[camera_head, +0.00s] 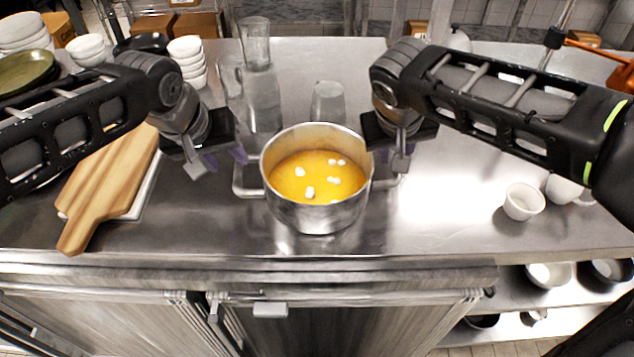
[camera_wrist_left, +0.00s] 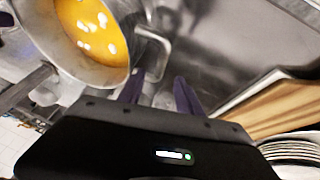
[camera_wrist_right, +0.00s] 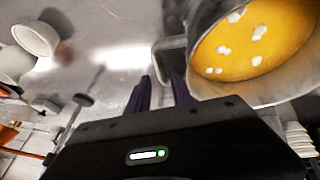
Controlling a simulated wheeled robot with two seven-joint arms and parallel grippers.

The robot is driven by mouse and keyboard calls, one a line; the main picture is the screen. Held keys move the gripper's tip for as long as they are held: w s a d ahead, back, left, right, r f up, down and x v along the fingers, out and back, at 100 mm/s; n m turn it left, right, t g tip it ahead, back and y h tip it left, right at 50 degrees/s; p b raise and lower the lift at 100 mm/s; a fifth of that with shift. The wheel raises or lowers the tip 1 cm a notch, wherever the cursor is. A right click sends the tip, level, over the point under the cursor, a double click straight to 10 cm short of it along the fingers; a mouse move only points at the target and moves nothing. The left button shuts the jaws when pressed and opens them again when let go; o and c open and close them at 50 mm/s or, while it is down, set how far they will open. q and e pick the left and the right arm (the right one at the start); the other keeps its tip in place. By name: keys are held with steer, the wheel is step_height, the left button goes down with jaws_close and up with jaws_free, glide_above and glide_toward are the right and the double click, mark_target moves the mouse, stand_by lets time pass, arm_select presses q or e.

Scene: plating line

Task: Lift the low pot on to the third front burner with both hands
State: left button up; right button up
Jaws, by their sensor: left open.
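The low pot (camera_head: 316,214) is a steel pot of orange soup with white pieces, standing level on the steel counter. It also shows in the left wrist view (camera_wrist_left: 98,75) and right wrist view (camera_wrist_right: 205,75). Its left loop handle (camera_head: 247,190) and right loop handle (camera_head: 385,184) stick out sideways. My left gripper (camera_head: 226,157) is open and empty, above and just behind the left handle. My right gripper (camera_wrist_right: 158,90) looks open, its fingers apart near the right handle (camera_wrist_right: 168,56); its fingertips are largely hidden in the head view. I cannot make out a burner.
Clear glasses (camera_head: 262,95) and an upturned glass (camera_head: 327,103) stand behind the pot. A wooden board (camera_head: 110,180) lies left. White cups (camera_head: 523,202) stand right. Bowls and plates are stacked at the back left. The counter in front of the pot is clear.

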mark_target(237, 168)
arm_select(q)
steer(key=x, duration=0.7)
arm_select(e)
steer(key=x, duration=0.7)
arm_select(q)
steer(key=shift+c, duration=0.4)
arm_select(e)
steer(key=shift+c, duration=0.4)
arm_select(q)
steer(key=c, duration=0.4)
arm_select(e)
steer(key=c, duration=0.5)
arm_select(q)
jaws_close()
arm_select(e)
jaws_close()
arm_select(q)
steer(key=shift+r, duration=0.2)
arm_select(e)
steer(key=shift+r, duration=0.1)
